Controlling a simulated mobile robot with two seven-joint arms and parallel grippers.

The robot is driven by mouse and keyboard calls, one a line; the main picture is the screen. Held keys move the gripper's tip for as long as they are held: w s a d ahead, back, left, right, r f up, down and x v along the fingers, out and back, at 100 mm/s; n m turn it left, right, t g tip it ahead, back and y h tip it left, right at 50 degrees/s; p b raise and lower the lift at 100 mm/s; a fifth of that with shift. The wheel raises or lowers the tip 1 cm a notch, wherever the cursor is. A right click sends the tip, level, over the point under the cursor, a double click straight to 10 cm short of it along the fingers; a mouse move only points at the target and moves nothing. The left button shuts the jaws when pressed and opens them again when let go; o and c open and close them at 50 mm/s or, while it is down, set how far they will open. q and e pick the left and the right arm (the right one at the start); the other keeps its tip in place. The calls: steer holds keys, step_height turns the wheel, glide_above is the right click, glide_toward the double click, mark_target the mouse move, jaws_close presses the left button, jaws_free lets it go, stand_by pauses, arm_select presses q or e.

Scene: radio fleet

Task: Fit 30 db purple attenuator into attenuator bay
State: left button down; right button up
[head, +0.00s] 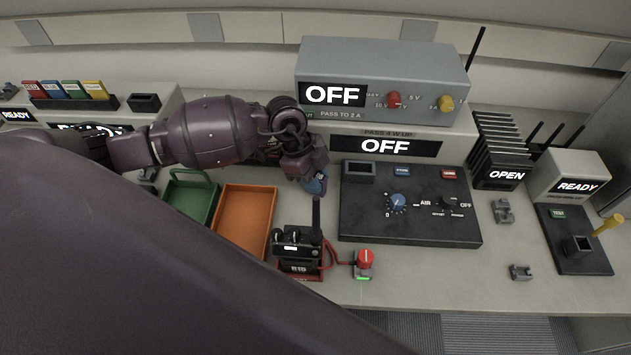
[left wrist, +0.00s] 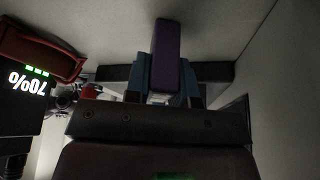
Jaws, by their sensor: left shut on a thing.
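My left gripper (head: 315,184) is left of the dark control panel (head: 410,228), above the bench. In the left wrist view, it (left wrist: 166,98) is shut on the purple attenuator (left wrist: 165,55), which sticks out from between the blue fingers. In the head view the attenuator is hard to make out against my purple arm. A dark rectangular socket (head: 360,168) sits at the panel's upper left corner, a little right of the gripper and apart from it. It looks empty and seems to be the attenuator bay; no label is readable. My right gripper is not in view.
A grey power unit (head: 385,75) stands behind. Several coloured blocks (head: 68,90) sit in a rack at far left.

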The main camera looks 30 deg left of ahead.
arm_select(q)
steer(key=shift+r, duration=0.1)
step_height(320, 180, up, 20)
steer(key=p, duration=0.2)
steer(key=shift+p, duration=0.4)
